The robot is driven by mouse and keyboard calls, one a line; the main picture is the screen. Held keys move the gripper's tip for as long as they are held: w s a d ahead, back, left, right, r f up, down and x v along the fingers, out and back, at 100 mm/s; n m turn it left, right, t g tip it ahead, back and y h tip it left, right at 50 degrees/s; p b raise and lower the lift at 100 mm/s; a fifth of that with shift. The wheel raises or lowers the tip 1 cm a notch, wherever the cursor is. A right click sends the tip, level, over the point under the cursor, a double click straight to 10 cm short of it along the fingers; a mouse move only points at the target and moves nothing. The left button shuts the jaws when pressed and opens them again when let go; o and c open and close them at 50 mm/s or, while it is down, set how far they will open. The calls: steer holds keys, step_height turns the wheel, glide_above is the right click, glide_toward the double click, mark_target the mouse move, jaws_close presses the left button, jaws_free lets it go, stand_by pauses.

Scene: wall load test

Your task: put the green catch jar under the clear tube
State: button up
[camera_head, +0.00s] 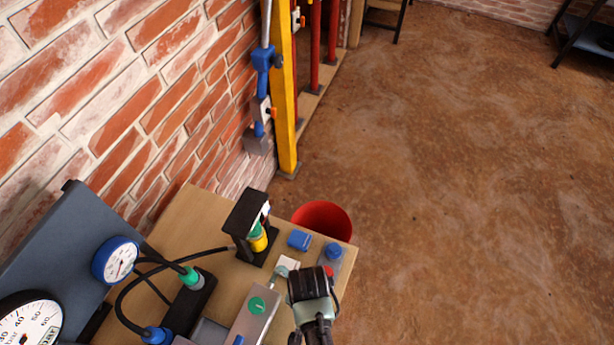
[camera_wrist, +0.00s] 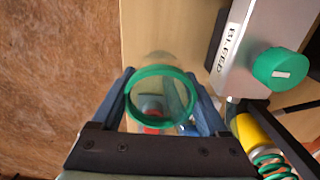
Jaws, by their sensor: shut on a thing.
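The green catch jar (camera_wrist: 133,96) is a clear cup with a green rim. In the wrist view it sits between the two blue fingers of my gripper (camera_wrist: 162,97), which is shut on it. In the head view my gripper (camera_head: 311,285) is over the front right part of the bench; its dark body hides the jar and fingers. A grey block marked BLEED (camera_wrist: 238,45) with a green knob lies just right of the jar in the wrist view. A short pale spout (camera_head: 281,272) shows at its end in the head view; I cannot tell whether this is the clear tube.
The wooden bench (camera_head: 190,215) holds gauges, black hoses, a black stand (camera_head: 247,222) with a yellow and green part, a blue block (camera_head: 299,240) and a box with a red button (camera_head: 328,271). A red bucket (camera_head: 322,217) stands beyond the bench edge. Open floor lies right.

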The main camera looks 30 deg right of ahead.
steer(key=shift+f, duration=2.1)
steer(key=shift+f+b, duration=0.2)
steer(key=shift+b, duration=0.1)
steer(key=o, duration=1.3)
steer(key=shift+r, duration=0.1)
